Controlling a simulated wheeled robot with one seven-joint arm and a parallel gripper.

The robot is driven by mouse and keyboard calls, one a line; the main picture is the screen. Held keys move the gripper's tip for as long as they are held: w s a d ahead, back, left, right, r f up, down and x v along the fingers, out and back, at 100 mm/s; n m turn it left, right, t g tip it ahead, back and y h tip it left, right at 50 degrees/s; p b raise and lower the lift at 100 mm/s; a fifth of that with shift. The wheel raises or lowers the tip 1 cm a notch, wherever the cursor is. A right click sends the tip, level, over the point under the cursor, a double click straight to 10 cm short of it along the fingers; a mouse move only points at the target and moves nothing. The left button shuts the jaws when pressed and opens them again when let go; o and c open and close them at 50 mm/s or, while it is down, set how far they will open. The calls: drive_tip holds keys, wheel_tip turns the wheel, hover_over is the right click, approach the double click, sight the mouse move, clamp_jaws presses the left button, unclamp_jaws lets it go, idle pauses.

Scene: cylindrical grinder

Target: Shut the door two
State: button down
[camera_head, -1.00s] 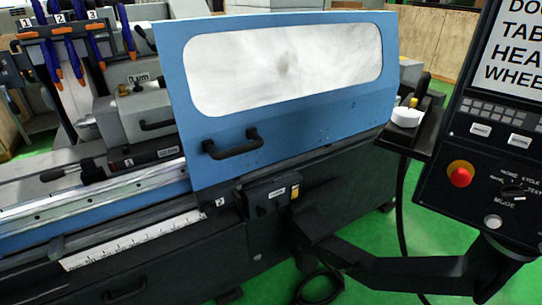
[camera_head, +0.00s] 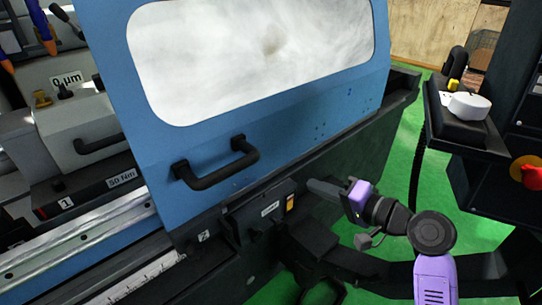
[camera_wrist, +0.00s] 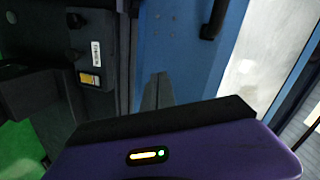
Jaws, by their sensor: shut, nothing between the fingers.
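The blue door (camera_head: 290,135) with a large cloudy window stands at the right part of the machine, and the bay to its left is open. A small label 2 (camera_head: 204,236) sits below its lower left corner. The door's black handle (camera_head: 217,172) is on its lower left face. My gripper (camera_head: 312,186) is shut and empty, in front of the machine just below the door, right of the handle. In the wrist view the shut fingers (camera_wrist: 158,78) point at the blue door face (camera_wrist: 180,45), with the handle (camera_wrist: 214,20) at upper right. Contact cannot be told.
A black control box (camera_head: 265,208) juts out below the door, close to my gripper. A dark support arm (camera_head: 380,262) crosses at lower right. A shelf with a white round object (camera_head: 468,106) and a red knob (camera_head: 530,172) stand at right. Green floor (camera_head: 405,150) lies between.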

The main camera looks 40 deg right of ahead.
wheel_tip(320, 180, up, 8)
drive_tip(key=w+d+t+y+b, duration=0.1)
drive_tip(key=y, duration=0.2)
drive_tip(key=w+a+p, duration=0.1)
drive_tip(key=w+a, duration=0.6)
drive_tip(key=w, duration=0.2)
drive_tip(key=shift+w+f+y, duration=0.2)
drive_tip(key=shift+w+y, duration=0.05)
drive_tip(key=shift+y, duration=0.05)
